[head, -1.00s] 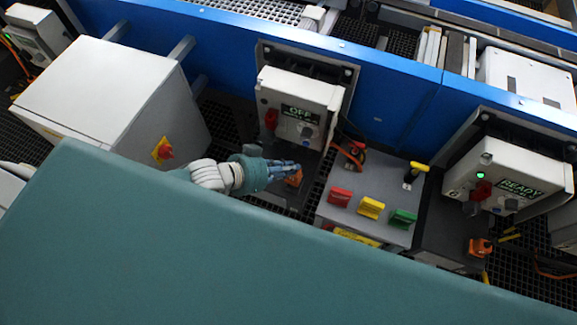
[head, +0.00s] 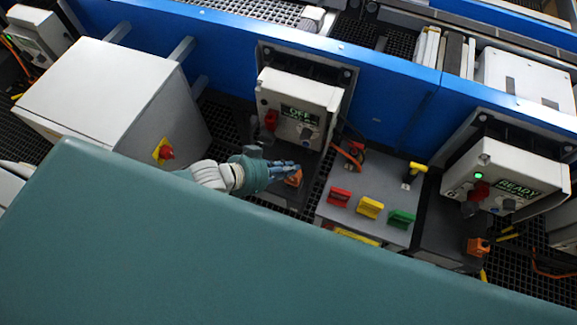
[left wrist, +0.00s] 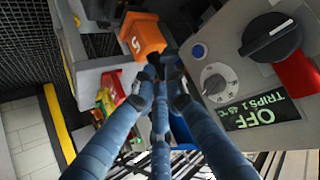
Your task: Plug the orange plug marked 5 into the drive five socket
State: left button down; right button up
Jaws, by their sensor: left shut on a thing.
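My left gripper (head: 290,167) reaches in from the left, below the left drive box (head: 300,90). Its fingers are shut on the orange plug (head: 294,179), which shows a white 5 in the left wrist view (left wrist: 143,35). There the fingertips (left wrist: 158,66) meet at the plug's lower end. In that view the drive box (left wrist: 265,75) is close on the right; its display reads OFF, upside down. I cannot make out the drive five socket or whether the plug sits in one. My right gripper is not in view.
A grey box (head: 373,227) with red, yellow and green handles stands right of the gripper. An orange connector with a cable (head: 353,152) lies behind it. Another drive box (head: 507,175), marked 6, reads READY. A white cabinet (head: 100,90) stands at left.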

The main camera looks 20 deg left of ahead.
aim_at(288, 181)
pick_arm(q)
jog(key=shift+f+b, duration=0.5)
jog(key=shift+f, duration=0.25)
jog(key=shift+f+b, duration=0.5)
jog(key=shift+f, duration=0.3)
jog(key=c, duration=1.7)
grip_release()
jog(key=shift+s, duration=0.1)
jog(key=shift+v, duration=5.9)
